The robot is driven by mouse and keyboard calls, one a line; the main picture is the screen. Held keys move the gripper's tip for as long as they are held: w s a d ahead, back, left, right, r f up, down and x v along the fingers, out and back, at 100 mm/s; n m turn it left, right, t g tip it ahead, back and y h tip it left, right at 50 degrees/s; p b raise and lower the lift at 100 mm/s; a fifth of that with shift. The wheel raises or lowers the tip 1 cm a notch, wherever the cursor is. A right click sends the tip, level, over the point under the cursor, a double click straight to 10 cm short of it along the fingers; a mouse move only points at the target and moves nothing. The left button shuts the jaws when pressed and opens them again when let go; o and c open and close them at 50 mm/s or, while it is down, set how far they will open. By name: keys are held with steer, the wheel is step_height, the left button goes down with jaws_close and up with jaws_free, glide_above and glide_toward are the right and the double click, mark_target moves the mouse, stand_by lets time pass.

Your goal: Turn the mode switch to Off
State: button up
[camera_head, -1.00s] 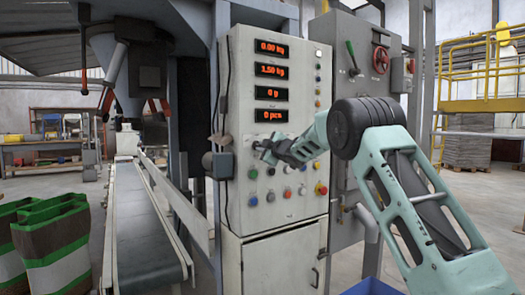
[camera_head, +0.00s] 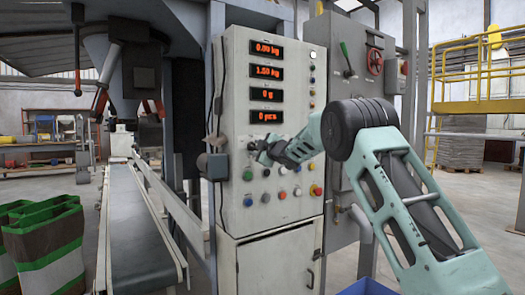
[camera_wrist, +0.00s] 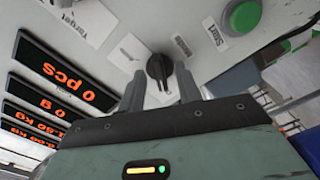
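The mode switch appears to be the black rotary knob (camera_wrist: 158,68) on the pale panel in the wrist view. Small labels stand around it, too small or turned to read surely. My gripper (camera_wrist: 161,88) is open, with one finger on each side below the knob. The fingertips are close to the panel, and I cannot tell whether they touch the knob. In the head view my gripper (camera_head: 262,152) is at the left middle of the control cabinet (camera_head: 275,222), and it partly hides the controls there.
A green Start button (camera_wrist: 242,15) is beside the knob. Red displays (camera_head: 266,72) are above. Coloured buttons and a red emergency stop (camera_head: 317,191) are below and to the right. A grey box (camera_head: 217,165) juts out at the cabinet's left edge, beside the conveyor (camera_head: 143,230).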

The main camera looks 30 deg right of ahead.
steer(key=s+b, duration=0.1)
steer(key=s, duration=1.6)
steer(key=shift+s+d, duration=0.2)
steer(key=shift+d, duration=0.1)
